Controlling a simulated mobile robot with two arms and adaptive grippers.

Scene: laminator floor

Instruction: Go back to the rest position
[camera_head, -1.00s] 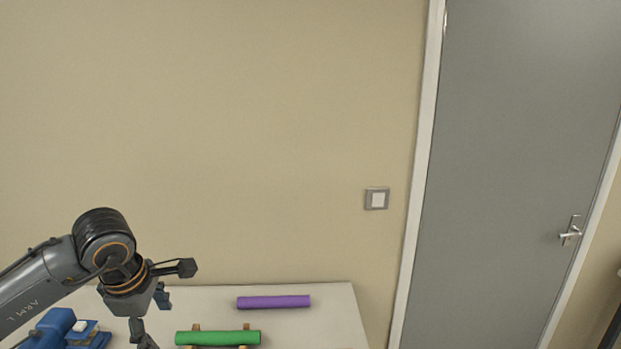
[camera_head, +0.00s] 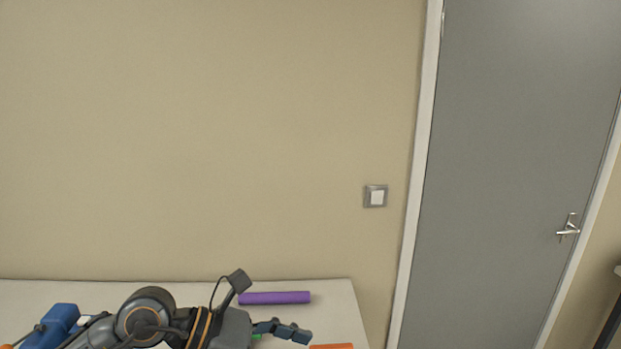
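My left arm comes in low from the left, and its gripper (camera_head: 283,331) points right over the front part of the table. One dark finger shows clearly. The other is hidden, so I cannot tell whether the gripper is open or shut, and I see nothing held in it. My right arm and gripper are out of view.
A white table (camera_head: 335,308) stands against the beige wall. On it lie a purple roll (camera_head: 278,298), a mostly hidden green roll (camera_head: 257,337) and the edge of an orange thing (camera_head: 332,346). A blue device (camera_head: 52,324) is at left. A grey door (camera_head: 500,180) is at right.

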